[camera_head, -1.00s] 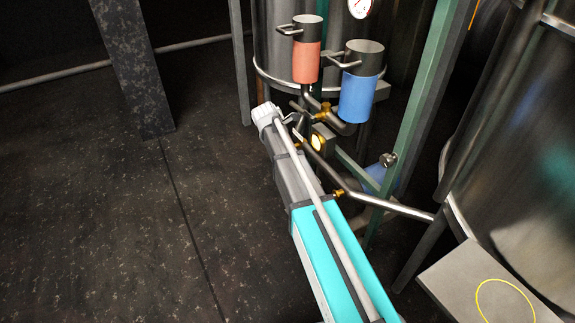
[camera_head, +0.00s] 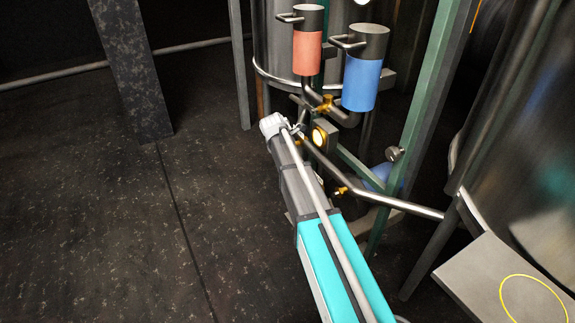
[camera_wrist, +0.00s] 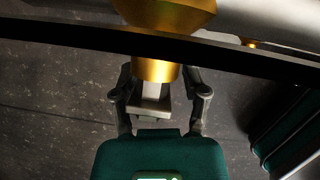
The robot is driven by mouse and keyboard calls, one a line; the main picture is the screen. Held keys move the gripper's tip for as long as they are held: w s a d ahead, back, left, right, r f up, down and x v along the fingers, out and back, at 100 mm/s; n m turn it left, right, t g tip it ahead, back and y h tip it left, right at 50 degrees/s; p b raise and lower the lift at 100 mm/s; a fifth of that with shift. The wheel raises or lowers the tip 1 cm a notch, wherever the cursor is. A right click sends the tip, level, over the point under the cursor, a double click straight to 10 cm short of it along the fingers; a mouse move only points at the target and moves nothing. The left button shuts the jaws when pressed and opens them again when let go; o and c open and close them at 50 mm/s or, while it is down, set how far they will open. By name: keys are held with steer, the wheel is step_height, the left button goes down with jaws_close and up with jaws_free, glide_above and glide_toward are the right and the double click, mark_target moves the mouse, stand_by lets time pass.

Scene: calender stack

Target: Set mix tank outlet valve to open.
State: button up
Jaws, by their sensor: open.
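Brass fittings show at the pipe junction (camera_head: 326,103) and lower on the slanting pipe (camera_head: 341,190). Which of these is the mix tank outlet valve, I cannot tell. In the wrist view, my gripper (camera_wrist: 163,90) is open, one finger on each side of a brass cylindrical part (camera_wrist: 155,70). Contact is not clear. A dark bar (camera_wrist: 90,40) crosses in front of the brass, hiding part of it.
A red canister (camera_head: 307,52) and a blue canister (camera_head: 361,82) hang above the pipes. A green frame post (camera_head: 424,120) stands to the right. A grey plate with a yellow ring (camera_head: 475,275) is at lower right.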

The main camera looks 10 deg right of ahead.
steer(key=shift+w+d+f+b, duration=0.15)
steer(key=shift+f+b, duration=0.15)
steer(key=shift+f, duration=0.2)
jaws_close()
